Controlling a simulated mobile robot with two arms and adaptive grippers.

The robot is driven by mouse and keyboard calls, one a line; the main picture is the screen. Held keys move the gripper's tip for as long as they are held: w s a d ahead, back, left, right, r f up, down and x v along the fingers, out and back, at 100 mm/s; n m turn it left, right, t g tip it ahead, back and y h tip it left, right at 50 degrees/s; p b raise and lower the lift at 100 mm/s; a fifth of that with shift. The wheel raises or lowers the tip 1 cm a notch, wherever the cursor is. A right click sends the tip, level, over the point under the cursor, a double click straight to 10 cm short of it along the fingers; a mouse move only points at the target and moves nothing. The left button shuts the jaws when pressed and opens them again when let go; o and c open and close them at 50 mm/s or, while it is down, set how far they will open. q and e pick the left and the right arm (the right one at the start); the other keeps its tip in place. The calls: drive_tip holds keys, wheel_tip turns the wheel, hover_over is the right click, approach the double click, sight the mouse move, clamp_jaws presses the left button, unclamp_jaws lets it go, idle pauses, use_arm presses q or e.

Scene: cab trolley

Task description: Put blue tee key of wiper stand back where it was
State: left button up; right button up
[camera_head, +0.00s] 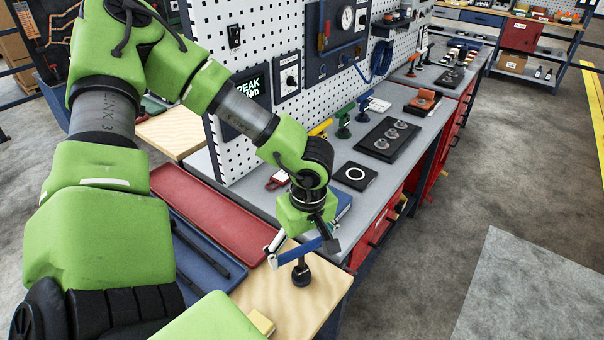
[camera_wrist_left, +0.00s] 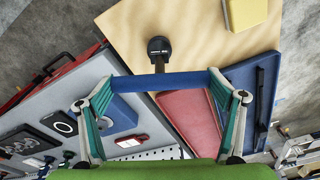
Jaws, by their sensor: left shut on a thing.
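My left gripper (camera_head: 300,248) is shut on the blue tee key (camera_head: 294,254), gripping its blue crossbar between the two fingers. In the left wrist view the blue tee key (camera_wrist_left: 160,82) spans the gap of the left gripper (camera_wrist_left: 160,88). Its dark stem ends in a black round head, which points down over the light wooden board (camera_head: 320,292). I cannot tell whether the head touches the board. I cannot make out for sure which thing is the wiper stand. My right gripper is not in view.
A red tray (camera_head: 215,212) and a blue tray (camera_head: 205,262) lie left of the gripper. A yellow block (camera_head: 262,322) sits on the board's near edge. Behind are a blue block (camera_head: 343,205), a black plate with a white ring (camera_head: 355,175), green and orange handles and a pegboard.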

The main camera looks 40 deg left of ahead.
use_arm(q)
drive_tip(key=shift+f, duration=0.15)
drive_tip(key=shift+d, duration=0.1)
drive_tip(key=shift+f, duration=0.1)
drive_tip(key=o, duration=1.5)
